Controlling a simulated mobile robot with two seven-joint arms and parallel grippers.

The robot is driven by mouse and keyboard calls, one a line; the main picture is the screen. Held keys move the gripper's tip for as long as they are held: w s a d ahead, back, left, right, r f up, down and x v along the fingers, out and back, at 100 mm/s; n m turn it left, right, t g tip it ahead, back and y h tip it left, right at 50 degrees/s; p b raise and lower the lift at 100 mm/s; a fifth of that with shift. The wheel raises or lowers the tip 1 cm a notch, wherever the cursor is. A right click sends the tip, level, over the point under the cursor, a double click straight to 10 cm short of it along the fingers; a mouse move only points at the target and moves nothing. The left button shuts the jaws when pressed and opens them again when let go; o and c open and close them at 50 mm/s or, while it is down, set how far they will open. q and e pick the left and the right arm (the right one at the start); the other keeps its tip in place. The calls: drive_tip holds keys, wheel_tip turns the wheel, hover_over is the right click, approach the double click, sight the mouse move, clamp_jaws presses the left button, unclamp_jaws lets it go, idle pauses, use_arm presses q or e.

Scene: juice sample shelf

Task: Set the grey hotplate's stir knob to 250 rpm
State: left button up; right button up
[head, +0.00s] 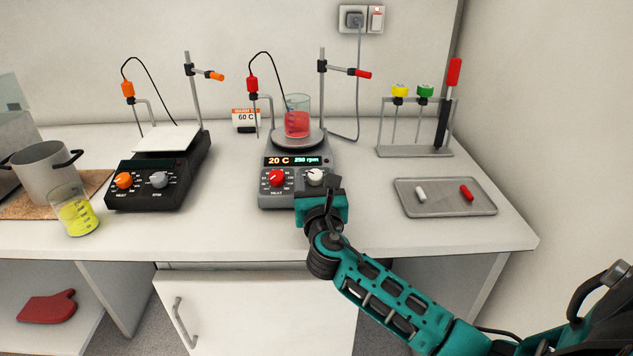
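The grey hotplate (268,198) stands in the middle of the bench. Its display (293,160) reads 20 C in orange and 250 rpm in blue-green. A red heat knob (277,178) is on the left of its front panel and a white stir knob (315,176) is on the right. My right gripper (318,184) is right at the stir knob and covers its lower part. I cannot tell whether its fingers touch or close on the knob. My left gripper is out of view.
A beaker of red liquid (297,122) stands on the hotplate's plate. A black hotplate (148,188), a yellow beaker (77,213) and a pot (46,173) are at left. A tray (440,209) with two small bars and a rack (415,152) are at right.

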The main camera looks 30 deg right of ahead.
drive_tip(key=v, duration=1.3)
drive_tip(key=shift+s, duration=0.1)
idle(0.3)
